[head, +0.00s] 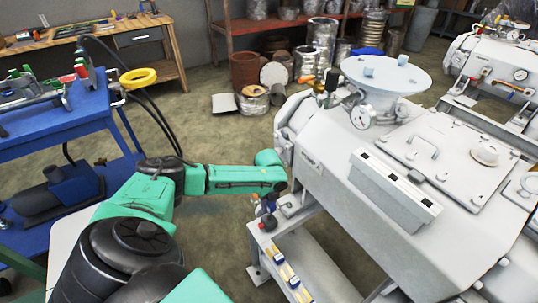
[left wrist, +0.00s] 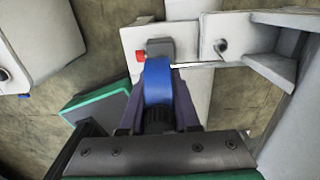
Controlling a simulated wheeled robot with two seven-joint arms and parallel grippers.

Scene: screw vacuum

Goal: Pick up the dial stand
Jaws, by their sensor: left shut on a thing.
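The dial stand shows in the left wrist view as a blue rounded part (left wrist: 158,80) with a grey block behind it and a small red spot on the block's left side. My left gripper (left wrist: 159,105) is shut on the blue part, with dark fingers on both sides of it. In the head view, my left gripper (head: 268,203) is small and partly hidden by my green arm, beside the low left end of the white machine's frame. I cannot tell whether the stand touches the frame. The lower part of the stand is hidden. My right gripper is not in view.
A large white machine (head: 400,200) with a gauge (head: 361,117) fills the right side. The floor between is clear.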

